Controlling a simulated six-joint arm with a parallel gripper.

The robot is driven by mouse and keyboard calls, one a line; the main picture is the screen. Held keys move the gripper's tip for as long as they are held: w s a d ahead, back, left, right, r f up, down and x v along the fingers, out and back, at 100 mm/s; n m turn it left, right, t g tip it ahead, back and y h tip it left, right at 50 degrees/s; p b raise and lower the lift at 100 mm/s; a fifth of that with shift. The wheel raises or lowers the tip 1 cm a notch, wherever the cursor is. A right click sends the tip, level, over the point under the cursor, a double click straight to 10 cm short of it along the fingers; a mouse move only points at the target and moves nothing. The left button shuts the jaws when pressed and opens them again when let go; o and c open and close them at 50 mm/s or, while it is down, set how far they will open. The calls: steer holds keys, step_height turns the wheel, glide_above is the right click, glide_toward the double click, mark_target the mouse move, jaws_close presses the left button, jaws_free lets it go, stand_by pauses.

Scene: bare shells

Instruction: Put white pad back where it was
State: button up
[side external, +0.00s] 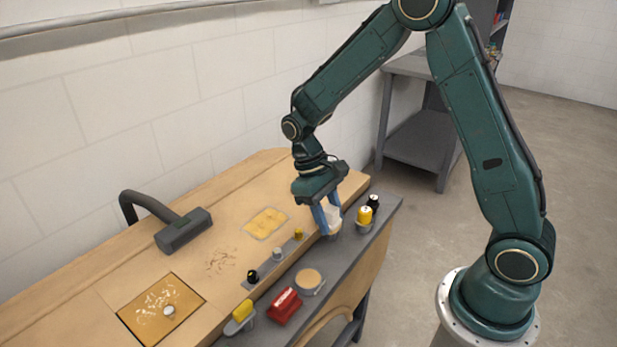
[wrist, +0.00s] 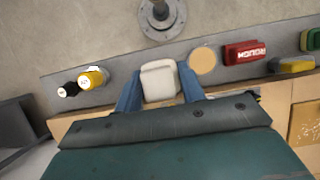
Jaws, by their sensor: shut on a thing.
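The white pad (side external: 333,214) is held between the blue fingers of my gripper (side external: 328,222), above the right end of the grey strip along the bench front. In the wrist view the pad (wrist: 158,80) is a pale rounded block. My gripper (wrist: 160,90) has one finger against each side of it. The underside of the pad is hidden, so I cannot tell whether it touches anything below.
A yellow-topped bottle (side external: 365,215) and a black-topped one (side external: 373,202) stand right of the gripper. A round tan disc (side external: 308,279), a red block with white lettering (side external: 285,304) and a yellow block (side external: 242,311) lie to the left. A grey nozzle (side external: 184,231) rests behind.

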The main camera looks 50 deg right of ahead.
glide_above(332, 265)
steer(key=w, duration=0.2)
steer(key=f, duration=0.7)
steer(key=shift+s+f, duration=0.2)
steer(key=shift+f, duration=1.9)
steer(key=shift+f, duration=0.15)
steer(key=o, duration=0.9)
steer(key=shift+v, duration=6.2)
